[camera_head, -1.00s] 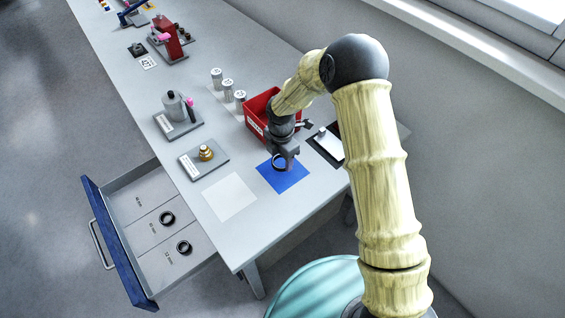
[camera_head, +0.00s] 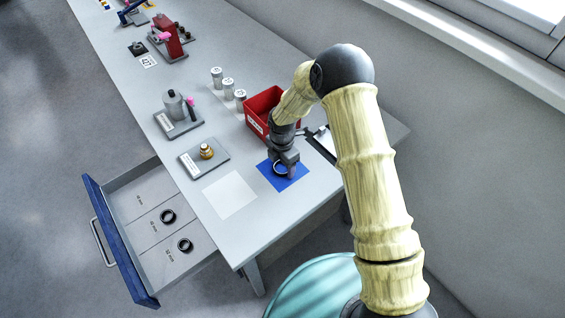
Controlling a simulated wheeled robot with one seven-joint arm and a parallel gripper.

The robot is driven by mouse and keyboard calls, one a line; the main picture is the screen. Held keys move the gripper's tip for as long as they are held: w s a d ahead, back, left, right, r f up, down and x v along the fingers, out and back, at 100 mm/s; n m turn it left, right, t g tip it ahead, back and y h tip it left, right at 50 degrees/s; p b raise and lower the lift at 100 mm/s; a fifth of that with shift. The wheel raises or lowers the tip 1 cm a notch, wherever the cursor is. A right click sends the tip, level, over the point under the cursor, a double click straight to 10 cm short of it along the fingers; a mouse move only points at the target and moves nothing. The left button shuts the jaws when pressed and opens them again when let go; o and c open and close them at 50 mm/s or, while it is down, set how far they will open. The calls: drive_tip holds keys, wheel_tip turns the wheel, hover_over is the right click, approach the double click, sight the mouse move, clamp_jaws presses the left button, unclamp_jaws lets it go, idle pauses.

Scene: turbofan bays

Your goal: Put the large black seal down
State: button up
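The large black seal (camera_head: 277,172), a dark ring, is at my gripper (camera_head: 286,174), over the blue mat (camera_head: 292,186) on the bench. My gripper points down and its fingers look closed on the seal's rim. Part of the seal is hidden by the fingers. It is very close to the mat; I cannot tell whether it touches. To the left of the blue mat lies a bare white mat (camera_head: 230,195).
An open drawer (camera_head: 150,205) holds two black rings (camera_head: 168,216) in separate compartments. A red bin (camera_head: 256,120) stands behind my gripper, with several silver canisters (camera_head: 228,88) beside it. A brass part (camera_head: 206,151) sits on a grey plate left of the mat.

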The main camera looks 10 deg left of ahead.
sight(283, 166)
drive_tip(key=shift+o, duration=0.6)
drive_tip(key=shift+r, duration=0.1)
drive_tip(key=shift+r, duration=0.15)
wheel_tip(283, 166, up, 12)
drive_tip(key=b, duration=0.2)
idle(0.4)
drive_tip(key=s+d+r+m+t, duration=0.1)
drive_tip(key=s+d+r+m, duration=0.1)
drive_tip(key=s+d+m, duration=0.3)
drive_tip(key=s+d+r+m, duration=0.3)
drive_tip(key=s+d+m, duration=0.3)
drive_tip(key=d+m, duration=0.5)
drive_tip(key=s+d+r+m+t, duration=0.1)
drive_tip(key=s+d+r+m, duration=0.2)
drive_tip(key=d+m, duration=0.6)
drive_tip(key=s+m, duration=0.2)
drive_tip(key=shift+s+r+m+t, duration=0.15)
drive_tip(key=shift+m+t, duration=0.15)
